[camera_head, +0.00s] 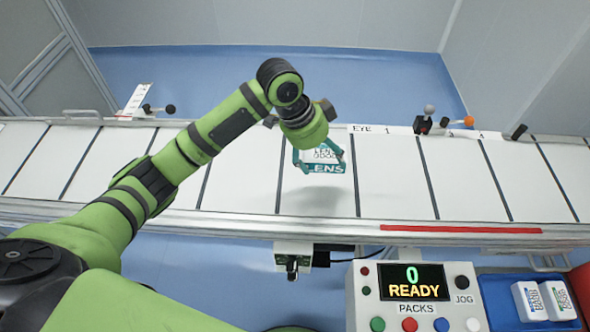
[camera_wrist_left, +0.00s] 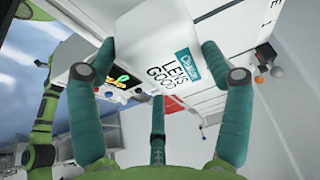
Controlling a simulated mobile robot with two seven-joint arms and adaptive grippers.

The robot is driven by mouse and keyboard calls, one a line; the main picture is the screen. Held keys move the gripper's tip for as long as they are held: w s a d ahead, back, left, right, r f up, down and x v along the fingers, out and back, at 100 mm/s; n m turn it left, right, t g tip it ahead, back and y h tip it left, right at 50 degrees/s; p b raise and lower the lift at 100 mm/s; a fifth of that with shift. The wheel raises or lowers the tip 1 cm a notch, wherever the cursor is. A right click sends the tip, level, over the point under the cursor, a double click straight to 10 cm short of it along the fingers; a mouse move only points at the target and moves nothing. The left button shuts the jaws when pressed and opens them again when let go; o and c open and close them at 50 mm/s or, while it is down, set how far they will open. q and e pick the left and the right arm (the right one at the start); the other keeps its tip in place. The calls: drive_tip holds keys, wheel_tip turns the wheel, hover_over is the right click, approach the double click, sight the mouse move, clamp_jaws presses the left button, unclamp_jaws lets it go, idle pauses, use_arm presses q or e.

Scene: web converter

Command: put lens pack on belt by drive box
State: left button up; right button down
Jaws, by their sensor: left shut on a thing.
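My right gripper is not in view.
A control panel (camera_head: 415,295) reading "0 READY" stands at the front right. A blue tray (camera_head: 497,290) beside it holds white packs (camera_head: 545,300). Small sensors (camera_head: 424,122) line the belt's far rail. A red strip (camera_head: 460,229) marks the front rail. The belt is otherwise clear.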

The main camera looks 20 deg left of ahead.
use_arm(q)
drive_tip(key=a+f, duration=0.1)
drive_tip(key=a, duration=0.1)
drive_tip(key=s+a+f+p, duration=0.1)
drive_tip(key=a, duration=0.1)
drive_tip(key=s+a+f+p, duration=0.1)
drive_tip(key=a+f, duration=0.1)
drive_tip(key=a, duration=0.1)
drive_tip(key=shift+s+a+f, duration=0.1)
drive_tip(key=shift+a+f, duration=0.1)
wheel_tip(320, 180, down, 4)
drive_tip(key=shift+r+p, duration=0.1)
drive_tip(key=shift+p, duration=0.6)
drive_tip(key=shift+f, duration=0.25)
drive_tip(key=o, duration=1.6)
drive_tip(key=shift+f, duration=0.1)
